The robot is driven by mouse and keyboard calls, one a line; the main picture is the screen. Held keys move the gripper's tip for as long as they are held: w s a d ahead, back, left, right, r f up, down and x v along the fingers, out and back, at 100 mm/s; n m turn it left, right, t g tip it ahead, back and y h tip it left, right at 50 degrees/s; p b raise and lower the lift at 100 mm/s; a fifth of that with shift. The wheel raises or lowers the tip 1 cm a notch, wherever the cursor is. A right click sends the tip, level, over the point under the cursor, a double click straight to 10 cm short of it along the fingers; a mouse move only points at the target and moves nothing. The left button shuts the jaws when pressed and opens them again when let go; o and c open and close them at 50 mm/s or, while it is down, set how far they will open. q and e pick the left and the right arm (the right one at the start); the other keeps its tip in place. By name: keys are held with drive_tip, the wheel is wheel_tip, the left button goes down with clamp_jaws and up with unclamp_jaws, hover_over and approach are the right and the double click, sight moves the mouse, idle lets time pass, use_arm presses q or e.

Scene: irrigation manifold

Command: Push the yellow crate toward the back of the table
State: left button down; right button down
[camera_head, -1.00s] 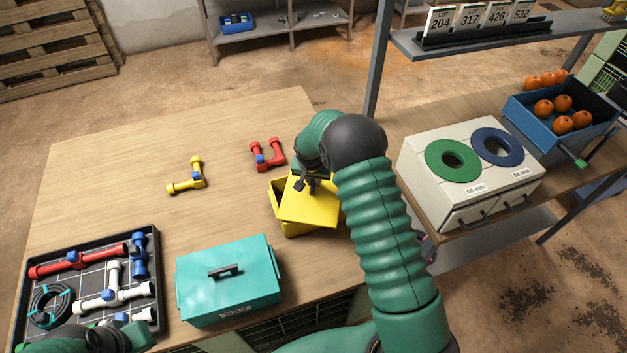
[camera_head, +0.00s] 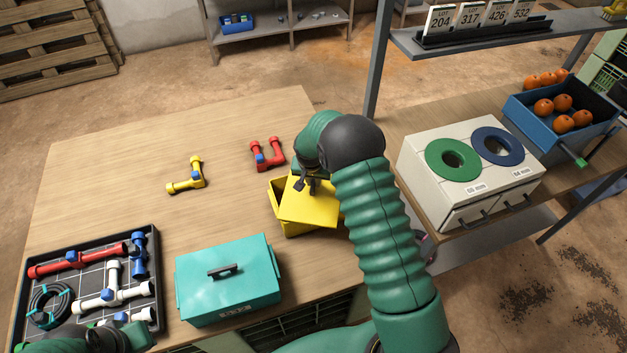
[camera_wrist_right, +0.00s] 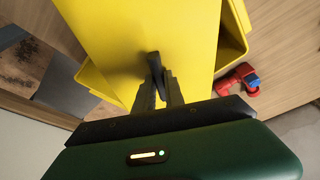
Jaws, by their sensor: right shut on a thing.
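The yellow crate (camera_head: 279,189) stands on the table at its right side, with a flat yellow lid (camera_head: 308,210) lying askew over its top. My right gripper (camera_head: 307,184) is above the lid. In the right wrist view the gripper (camera_wrist_right: 157,75) is shut on a small dark handle (camera_wrist_right: 153,62) on the lid, and the crate's rim (camera_wrist_right: 238,35) shows beyond the lid's edge. My arm hides the crate's right side in the head view. My left gripper (camera_head: 125,340) is only partly seen at the bottom left, by the black tray; its fingers cannot be made out.
A red pipe piece (camera_head: 268,157) lies just behind the crate, and a yellow pipe piece (camera_head: 187,180) farther left. A teal box (camera_head: 228,285) stands front left of the crate. A black tray (camera_head: 153,240) holds pipe parts. The back left of the table is clear.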

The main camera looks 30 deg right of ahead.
drive_tip(key=c, duration=1.3)
unclamp_jaws()
drive_tip(key=shift+c, duration=0.2)
drive_tip(key=shift+o, duration=0.3)
drive_tip(key=o, duration=0.4)
drive_tip(key=shift+r, duration=0.1)
drive_tip(key=shift+r+p, duration=1.4)
drive_tip(key=shift+r, duration=0.45)
drive_tip(key=shift+r+p, duration=1.05)
drive_tip(key=shift+r, duration=0.55)
